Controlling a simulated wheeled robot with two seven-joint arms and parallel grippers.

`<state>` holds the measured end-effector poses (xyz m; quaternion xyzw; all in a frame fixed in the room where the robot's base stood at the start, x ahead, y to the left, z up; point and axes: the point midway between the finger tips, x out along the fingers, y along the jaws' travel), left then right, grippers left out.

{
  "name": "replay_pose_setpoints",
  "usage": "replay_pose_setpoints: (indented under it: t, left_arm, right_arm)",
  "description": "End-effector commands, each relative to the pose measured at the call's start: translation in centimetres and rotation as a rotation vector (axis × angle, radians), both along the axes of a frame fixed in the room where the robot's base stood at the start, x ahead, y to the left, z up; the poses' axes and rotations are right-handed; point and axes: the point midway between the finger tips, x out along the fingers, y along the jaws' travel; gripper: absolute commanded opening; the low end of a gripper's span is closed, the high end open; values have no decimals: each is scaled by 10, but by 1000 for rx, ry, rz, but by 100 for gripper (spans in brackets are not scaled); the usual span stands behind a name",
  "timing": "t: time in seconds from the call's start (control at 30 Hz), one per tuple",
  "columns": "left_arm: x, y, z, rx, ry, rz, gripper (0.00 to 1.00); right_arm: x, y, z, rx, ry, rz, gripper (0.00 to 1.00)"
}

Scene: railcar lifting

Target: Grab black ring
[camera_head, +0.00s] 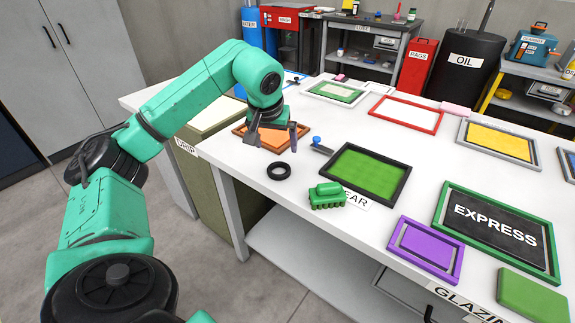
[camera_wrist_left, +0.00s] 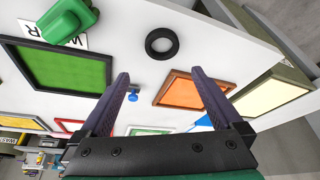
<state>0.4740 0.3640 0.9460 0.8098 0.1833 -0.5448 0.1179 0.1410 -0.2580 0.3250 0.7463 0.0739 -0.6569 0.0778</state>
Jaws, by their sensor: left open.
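The black ring (camera_head: 279,171) lies flat on the white table near its front left edge in the head view. It also shows in the left wrist view (camera_wrist_left: 162,42), at the top middle, beyond the fingertips. My left gripper (camera_head: 272,132) is open and empty above the table, behind the ring and over the orange-framed tray. In the left wrist view its two fingers (camera_wrist_left: 159,76) stand wide apart, and the ring is not between them. My right gripper is not in view.
A green toy-like block (camera_head: 327,196) and a black-framed green tray (camera_head: 366,172) are right of the ring. A blue-knobbed item (camera_head: 317,143) stands behind it. The orange-framed tray (camera_wrist_left: 190,92) is close by. The white table (camera_head: 230,165) is bare around the ring.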

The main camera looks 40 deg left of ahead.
Motion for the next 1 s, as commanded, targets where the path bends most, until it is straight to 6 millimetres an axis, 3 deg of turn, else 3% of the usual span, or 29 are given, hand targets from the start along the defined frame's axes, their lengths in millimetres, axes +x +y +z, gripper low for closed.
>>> replay_pose_setpoints:
  t: [0.1,0.23,0.6,0.83,0.87,1.0]
  left_arm:
    - [10,5,-32,-3,5,0,100]
    - [21,9,-57,-5,2,-2,100]
    - [39,22,-111,-6,0,-2,100]
    - [41,22,-115,-5,-2,-3,100]
    - [41,22,-115,-5,-2,-3,92]
    - [41,22,-115,-5,-2,-2,39]
  right_arm:
    - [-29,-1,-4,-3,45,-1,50]
    - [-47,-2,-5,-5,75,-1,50]
    - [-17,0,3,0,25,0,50]
    - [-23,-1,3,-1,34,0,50]
    - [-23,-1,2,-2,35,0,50]
    - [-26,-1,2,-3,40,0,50]
